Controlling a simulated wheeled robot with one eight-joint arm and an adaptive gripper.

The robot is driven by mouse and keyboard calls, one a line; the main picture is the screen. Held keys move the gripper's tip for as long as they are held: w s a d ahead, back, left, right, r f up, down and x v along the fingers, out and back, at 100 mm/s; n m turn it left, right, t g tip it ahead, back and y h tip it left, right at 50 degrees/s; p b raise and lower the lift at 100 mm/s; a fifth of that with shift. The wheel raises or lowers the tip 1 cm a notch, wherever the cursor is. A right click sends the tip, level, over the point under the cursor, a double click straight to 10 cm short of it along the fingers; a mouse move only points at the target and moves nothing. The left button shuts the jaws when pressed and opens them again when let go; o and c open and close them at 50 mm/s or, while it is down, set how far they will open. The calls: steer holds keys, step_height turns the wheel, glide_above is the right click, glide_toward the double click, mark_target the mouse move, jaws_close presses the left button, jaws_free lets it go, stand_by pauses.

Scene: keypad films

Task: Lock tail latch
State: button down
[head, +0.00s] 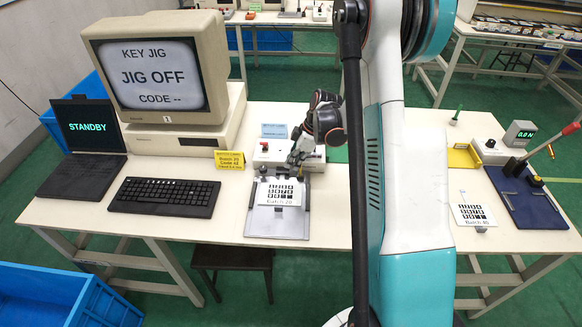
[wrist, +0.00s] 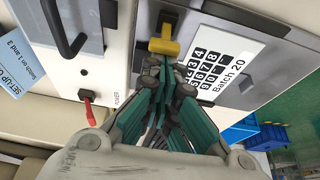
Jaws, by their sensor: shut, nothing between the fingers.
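In the wrist view a yellow T-shaped handle (wrist: 165,47), which looks like the tail latch, sits on a dark slotted mount at the edge of the grey jig (wrist: 210,15). My gripper (wrist: 168,68) is shut and empty, its fingertips close to the yellow handle; I cannot tell whether they touch. In the head view my gripper (head: 297,160) is low over the back edge of the jig plate (head: 268,222) and hides most of the latch area. The white keypad film (head: 279,193) marked Batch 20 lies on the jig; it also shows in the wrist view (wrist: 222,62).
A red lever (wrist: 90,113) is beside the jig. A black handle (wrist: 62,30) rises from a grey plate. The monitor (head: 158,75) reads JIG OFF; the laptop (head: 85,127) reads STANDBY. A keyboard (head: 165,197) lies left of the jig. Another film (head: 472,212) lies at right.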

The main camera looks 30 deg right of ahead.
steer(key=shift+s+d, duration=0.15)
steer(key=shift+d, duration=0.15)
steer(key=shift+s+d+r, duration=0.2)
steer(key=shift+s+d, duration=0.25)
steer(key=shift+d, duration=0.15)
steer(key=shift+r, duration=0.1)
steer(key=shift+r, duration=0.7)
